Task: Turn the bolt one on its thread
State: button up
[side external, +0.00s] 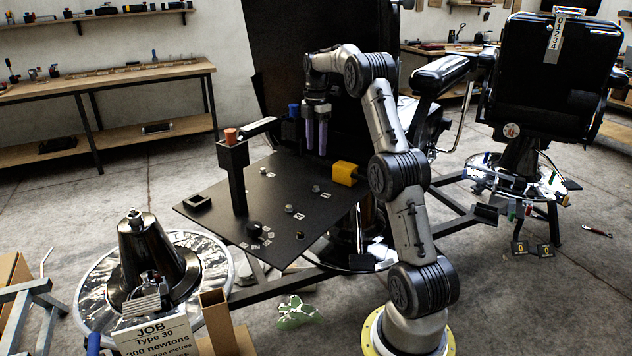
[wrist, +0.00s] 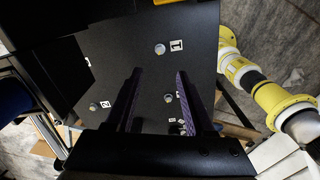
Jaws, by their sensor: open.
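A dark plate (side external: 225,200) carries several small bolts with white number tags. In the side view one grey bolt (side external: 316,188) stands right of the middle, another bolt (side external: 289,208) nearer the front. In the wrist view one bolt (wrist: 160,49) sits near the top, one (wrist: 94,106) at the left and one (wrist: 168,98) between my fingers in the picture. The tags are too small to tell surely which is bolt one. My gripper (side external: 316,140) points down, with purple fingers, above the far part of the plate. In the wrist view its fingers (wrist: 158,88) are apart and empty.
A black post with a red top (side external: 231,136) and an arm with a blue piece (side external: 293,110) rise from the plate's left side. A yellow block (side external: 347,173) sits at its right edge. A black knob (side external: 254,228) stands near the front. Barber chair parts surround the plate.

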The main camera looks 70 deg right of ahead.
aim_at(316, 188)
notch_tip(316, 188, down, 12)
jog(key=shift+f, duration=0.15)
dwell(0.4)
grip_shut()
